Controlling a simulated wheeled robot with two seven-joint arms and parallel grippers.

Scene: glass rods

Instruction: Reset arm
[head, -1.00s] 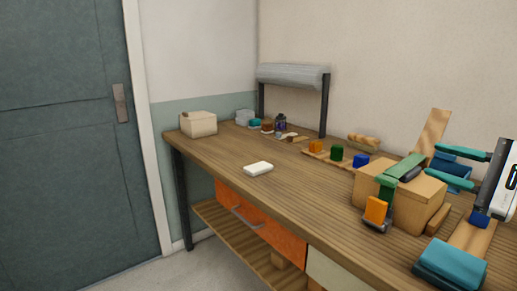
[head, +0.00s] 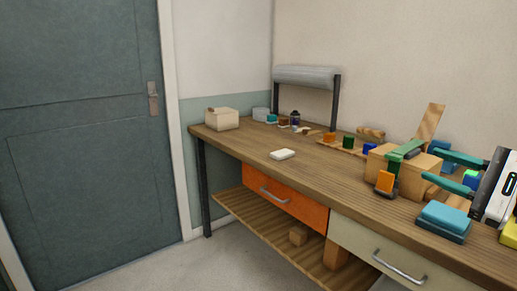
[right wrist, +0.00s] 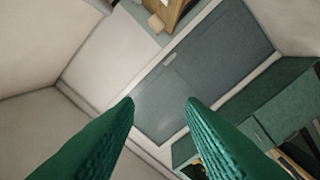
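My right gripper (head: 428,164) is at the right side of the head view, over the right part of the workbench (head: 240,147). Its two teal fingers are apart with nothing between them. In the right wrist view its green fingers (right wrist: 160,100) are also spread and empty, with the walls and a grey-green door-like panel beyond. My left gripper is not in view. I cannot make out any glass rod.
A wooden block with a green clamp (head: 405,151) and an orange piece (head: 385,181) stands near the right gripper. A teal pad (head: 445,217) lies at the bench's front edge. The bench middle is mostly clear.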

